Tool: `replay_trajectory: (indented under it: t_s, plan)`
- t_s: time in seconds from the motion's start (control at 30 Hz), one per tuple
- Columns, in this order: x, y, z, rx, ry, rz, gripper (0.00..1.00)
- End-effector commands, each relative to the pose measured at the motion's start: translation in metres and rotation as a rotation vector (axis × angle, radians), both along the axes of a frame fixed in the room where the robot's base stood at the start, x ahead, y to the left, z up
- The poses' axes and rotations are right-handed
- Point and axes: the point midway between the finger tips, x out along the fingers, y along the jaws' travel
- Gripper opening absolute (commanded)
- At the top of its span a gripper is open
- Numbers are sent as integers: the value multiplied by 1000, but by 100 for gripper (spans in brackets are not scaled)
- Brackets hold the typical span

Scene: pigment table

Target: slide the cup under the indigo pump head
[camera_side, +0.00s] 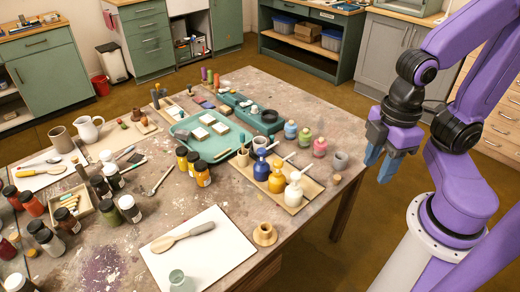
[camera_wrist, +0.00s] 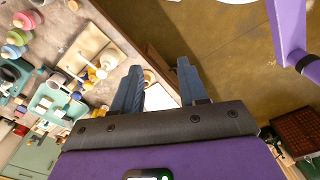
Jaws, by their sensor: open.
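The pump bottles stand in a row on a wooden board (camera_side: 311,187): the indigo pump bottle (camera_side: 261,167) at the back, a yellow one (camera_side: 276,180) in the middle, a white one (camera_side: 293,193) in front. Their spouts point up and right. A small grey cup (camera_side: 341,161), likely the task's cup, stands right of the board near the table's right edge. My gripper (camera_side: 380,163) is open and empty, right of this cup and beyond the table edge. In the wrist view, its two blue fingers (camera_wrist: 158,85) are apart. I cannot surely pick out the cup there.
Green and pink jars (camera_side: 319,148) stand behind the grey cup. A teal tray (camera_side: 222,150) and dark-lidded yellow jars (camera_side: 202,174) are left of the pumps.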

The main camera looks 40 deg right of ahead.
Motion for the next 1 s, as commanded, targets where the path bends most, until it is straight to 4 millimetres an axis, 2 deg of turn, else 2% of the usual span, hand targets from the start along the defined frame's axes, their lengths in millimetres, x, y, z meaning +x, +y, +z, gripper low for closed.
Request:
replay_trajectory:
  t_s: [0.47, 0.53, 0.67, 0.77, 1.0]
  plan:
    - [0, 0, 0, 0, 0, 0, 43]
    - [0, 0, 0, 0, 0, 0, 46]
    - [8, 5, 2, -1, 0, -9, 46]
    - [28, 15, 5, -4, 1, -25, 46]
    - [110, 40, 12, -11, 1, -81, 46]
